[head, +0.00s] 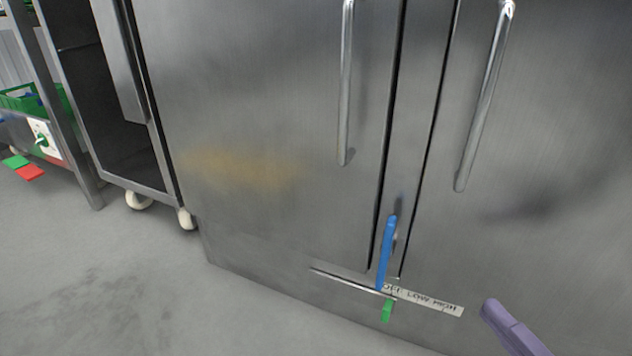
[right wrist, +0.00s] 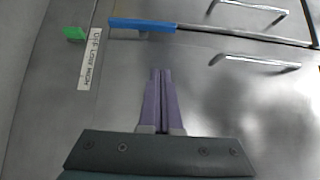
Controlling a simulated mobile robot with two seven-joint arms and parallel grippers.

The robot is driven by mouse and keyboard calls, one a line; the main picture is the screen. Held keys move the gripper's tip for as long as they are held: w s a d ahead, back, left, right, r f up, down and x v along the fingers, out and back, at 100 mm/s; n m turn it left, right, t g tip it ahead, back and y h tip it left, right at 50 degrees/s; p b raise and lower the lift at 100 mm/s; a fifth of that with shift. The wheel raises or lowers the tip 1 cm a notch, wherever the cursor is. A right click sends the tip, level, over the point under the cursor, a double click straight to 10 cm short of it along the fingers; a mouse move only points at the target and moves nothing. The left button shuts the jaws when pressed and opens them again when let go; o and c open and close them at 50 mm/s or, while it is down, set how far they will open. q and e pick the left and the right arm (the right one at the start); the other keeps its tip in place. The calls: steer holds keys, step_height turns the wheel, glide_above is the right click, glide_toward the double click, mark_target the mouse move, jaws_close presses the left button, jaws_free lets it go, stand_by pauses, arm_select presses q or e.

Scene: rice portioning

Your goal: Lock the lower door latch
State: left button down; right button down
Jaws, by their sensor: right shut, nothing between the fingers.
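The lower door latch is a blue handle (head: 386,255) low on the steel cabinet, at the gap between the two doors. It stands nearly upright, leaning slightly, and it also shows as a blue bar in the right wrist view (right wrist: 142,25). My right gripper (head: 489,306) has purple fingers and is to the right of the latch and lower in the head view. In the right wrist view its fingertips (right wrist: 161,72) are together and empty, apart from the blue handle. My left gripper is not in view.
A green knob (head: 387,311) sits below the latch, beside a label strip (head: 428,299) reading OFF LOW HIGH. Long door handles (head: 345,90) (head: 487,95) stand out above. A wheeled rack (head: 128,90) stands at the left. The floor (head: 110,270) in front is clear.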

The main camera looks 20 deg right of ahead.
steer(key=b, duration=0.4)
glide_toward(385, 255)
steer(key=w+d+r, duration=0.1)
steer(key=w+d, duration=0.1)
steer(key=d, duration=0.1)
steer(key=w+d+r, duration=0.1)
steer(key=d, duration=0.1)
steer(key=shift+w+d+r, duration=0.1)
steer(key=shift+w+r, duration=0.2)
steer(key=shift+w, duration=0.05)
steer(key=w+a, duration=0.2)
steer(key=shift+w+r+b, duration=0.1)
steer(key=shift+w+b, duration=0.25)
steer(key=shift+b, duration=0.05)
steer(key=shift+w+a, duration=0.25)
steer(key=shift+a, duration=0.15)
steer(key=shift+d+r, duration=0.1)
